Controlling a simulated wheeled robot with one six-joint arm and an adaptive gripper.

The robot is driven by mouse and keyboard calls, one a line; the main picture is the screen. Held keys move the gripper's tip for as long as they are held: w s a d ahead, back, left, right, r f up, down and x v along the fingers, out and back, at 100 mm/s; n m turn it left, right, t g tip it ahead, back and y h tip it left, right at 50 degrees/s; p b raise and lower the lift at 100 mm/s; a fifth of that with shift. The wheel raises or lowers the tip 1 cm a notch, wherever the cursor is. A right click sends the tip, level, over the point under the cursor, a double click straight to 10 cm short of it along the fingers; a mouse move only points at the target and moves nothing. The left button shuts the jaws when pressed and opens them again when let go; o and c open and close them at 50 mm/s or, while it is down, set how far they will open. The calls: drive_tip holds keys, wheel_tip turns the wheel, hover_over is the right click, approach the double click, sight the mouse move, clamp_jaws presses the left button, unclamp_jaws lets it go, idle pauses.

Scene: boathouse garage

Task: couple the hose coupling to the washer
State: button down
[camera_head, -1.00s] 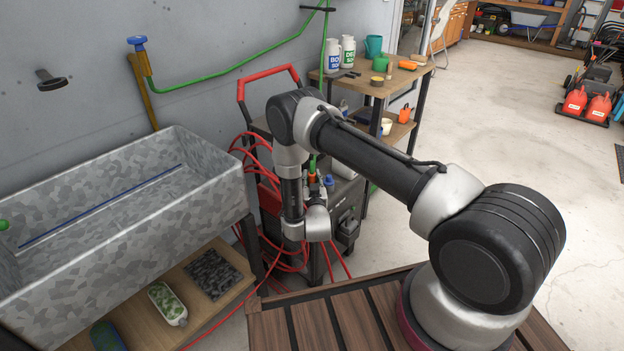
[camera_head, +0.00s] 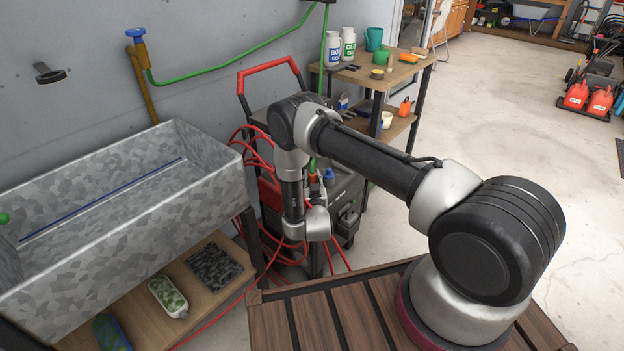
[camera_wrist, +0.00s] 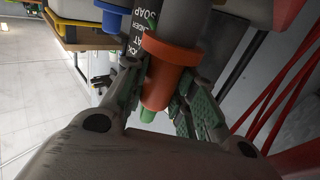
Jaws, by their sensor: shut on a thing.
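The washer is a dark grey machine (camera_head: 347,200) with a red push handle (camera_head: 268,73), standing between the sink and the shelf table. The orange hose coupling (camera_wrist: 164,75) is between the fingers of my gripper (camera_wrist: 165,98) in the wrist view, and the gripper is shut on it. A green hose end (camera_wrist: 148,115) sticks out of its lower end. A dark grey cylinder (camera_wrist: 185,22) meets its wide rim; I cannot tell how far they are joined.
A speckled grey sink (camera_head: 120,235) stands at left, with a bottle (camera_head: 168,297) on the shelf below. Red hoses (camera_head: 250,150) loop around the washer. The shelf table (camera_head: 392,80) holds bottles and cups. Open floor (camera_head: 480,130) lies to the right.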

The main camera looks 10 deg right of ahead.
drive_tip(key=shift+f, duration=0.1)
idle(0.4)
drive_tip(key=c, duration=1.1)
unclamp_jaws()
drive_tip(key=s, duration=0.4)
drive_tip(key=s+a, duration=0.1)
drive_tip(key=s, duration=0.3)
drive_tip(key=s+a, duration=0.1)
drive_tip(key=s, duration=0.3)
drive_tip(key=shift+w, duration=0.1)
